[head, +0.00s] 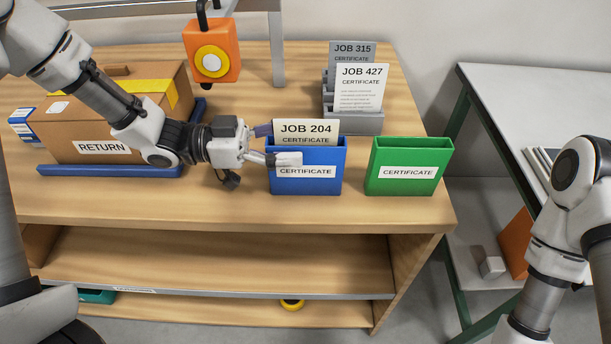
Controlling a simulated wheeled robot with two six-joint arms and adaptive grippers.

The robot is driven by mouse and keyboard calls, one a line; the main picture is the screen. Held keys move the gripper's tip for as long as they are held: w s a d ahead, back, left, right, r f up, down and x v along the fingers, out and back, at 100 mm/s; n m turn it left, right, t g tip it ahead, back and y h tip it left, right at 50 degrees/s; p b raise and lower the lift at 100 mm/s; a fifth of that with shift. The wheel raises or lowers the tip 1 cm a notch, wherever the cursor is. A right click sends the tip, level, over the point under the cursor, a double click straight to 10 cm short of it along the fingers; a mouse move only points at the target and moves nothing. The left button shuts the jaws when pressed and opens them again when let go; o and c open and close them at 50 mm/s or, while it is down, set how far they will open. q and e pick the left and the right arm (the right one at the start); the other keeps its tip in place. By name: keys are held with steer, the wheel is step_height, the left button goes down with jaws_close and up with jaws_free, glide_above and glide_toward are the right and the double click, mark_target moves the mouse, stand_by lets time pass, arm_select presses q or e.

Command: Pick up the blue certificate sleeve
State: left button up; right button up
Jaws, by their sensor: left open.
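The blue certificate sleeve (306,185) stands upright near the front edge of the wooden table, with a white "CERTIFICATE" label. A "JOB 204" certificate card (306,128) sticks up out of its top. My left gripper (279,145) comes in from the left, open, at the sleeve's upper left side. One finger lies in front of the sleeve's front face and the other shows behind its upper left edge. Whether the fingers touch the sleeve I cannot tell. My right arm stands at the right, but its gripper is out of view.
A green certificate sleeve (408,172) stands just right of the blue one. A grey rack (355,122) with "JOB 315" and "JOB 427" cards is behind. A "RETURN" box (70,128) on a blue tray (110,171) is left. An orange block (211,50) hangs above the table.

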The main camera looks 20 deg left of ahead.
arm_select(q)
steer(key=x, duration=0.3)
steer(key=shift+a, duration=0.1)
jaws_close()
steer(key=shift+r, duration=0.15)
